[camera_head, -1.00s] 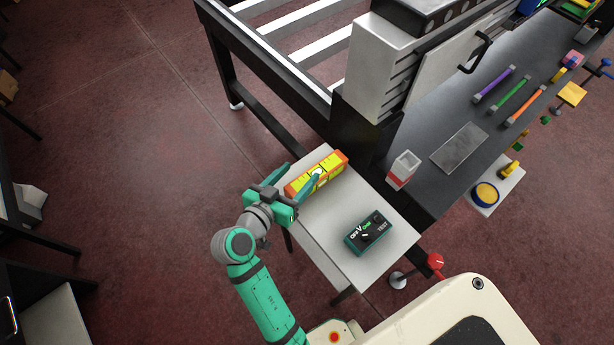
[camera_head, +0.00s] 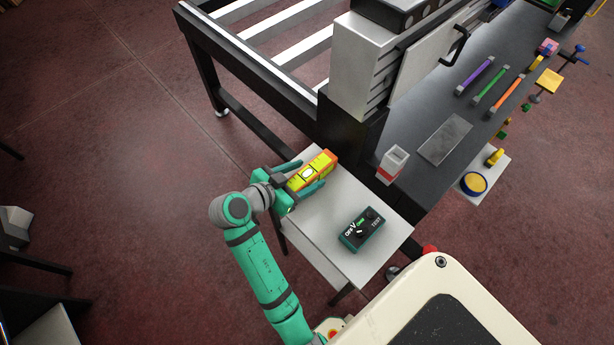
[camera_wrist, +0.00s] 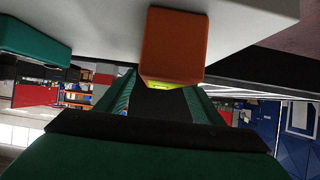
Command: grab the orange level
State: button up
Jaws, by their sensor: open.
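The orange level (camera_head: 319,165) is a short orange block with yellow-green faces. It lies at the far end of the small white side table (camera_head: 333,225). My gripper (camera_head: 307,178) is open, with one green finger on each side of the level's near part in the head view. I cannot tell whether the fingers touch it. In the wrist view the level's orange end (camera_wrist: 173,45) faces the camera, between and beyond the two fingers (camera_wrist: 160,95). Its far end is hidden there.
A dark green tester (camera_head: 362,229) with a dial stands on the table's near half. A red and white open box (camera_head: 392,165) stands on the dark bench to the right. The bench's black post (camera_head: 350,128) rises close behind the level. White table surface is free between level and tester.

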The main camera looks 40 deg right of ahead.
aim_at(316, 169)
jog(key=x, duration=0.5)
jog(key=shift+w+d+r, duration=0.1)
jog(key=shift+r, duration=0.1)
grip_shut()
